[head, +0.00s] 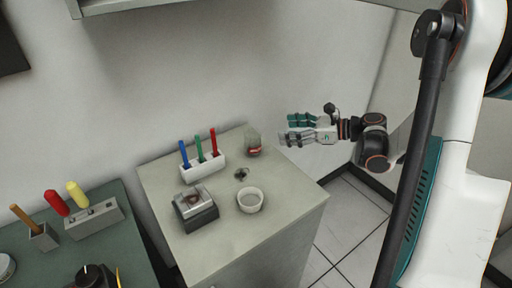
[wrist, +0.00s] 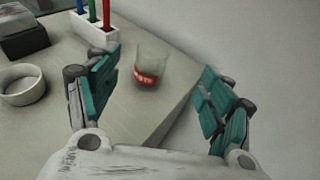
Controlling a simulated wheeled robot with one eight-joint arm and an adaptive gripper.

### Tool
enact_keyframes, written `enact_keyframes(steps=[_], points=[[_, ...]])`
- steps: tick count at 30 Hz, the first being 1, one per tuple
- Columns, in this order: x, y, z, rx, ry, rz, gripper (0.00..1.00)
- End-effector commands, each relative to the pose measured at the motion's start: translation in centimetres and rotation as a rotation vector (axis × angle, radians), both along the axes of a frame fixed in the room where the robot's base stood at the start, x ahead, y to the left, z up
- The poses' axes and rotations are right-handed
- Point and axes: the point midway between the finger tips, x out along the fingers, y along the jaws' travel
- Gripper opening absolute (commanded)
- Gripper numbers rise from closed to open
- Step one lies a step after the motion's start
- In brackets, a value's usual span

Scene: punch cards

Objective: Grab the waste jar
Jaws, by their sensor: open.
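The waste jar (head: 254,146) is a small clear glass jar with a red label, standing upright near the back right edge of the pale cabinet top. In the wrist view the jar (wrist: 150,66) shows ahead of my fingers, between them and nearer the left one. My gripper (head: 286,128) is open and empty, to the right of the jar and apart from it. In the wrist view my gripper (wrist: 160,90) has its teal-padded fingers spread wide on both sides.
A white holder (head: 204,168) with blue, green and red pens stands left of the jar. A white bowl (head: 250,200) and a dark box with a clear top (head: 195,209) stand nearer the front. The cabinet top (head: 290,202) is bare at right. A wall rises behind.

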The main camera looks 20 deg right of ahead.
Motion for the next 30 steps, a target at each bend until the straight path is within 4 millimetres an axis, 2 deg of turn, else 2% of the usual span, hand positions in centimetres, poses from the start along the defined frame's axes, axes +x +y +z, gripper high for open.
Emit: enact_keyframes(steps=[4,15,25,30], points=[[0.2,0.8,-1.3,-0.023,0.007,0.023,0.74],[4.0,5.6,-3.0,-0.020,0.007,0.020,0.74],[5.1,7.1,-3.7,-0.019,0.006,0.019,0.74],[6.3,9.0,-4.6,-0.020,0.006,0.020,0.74]])
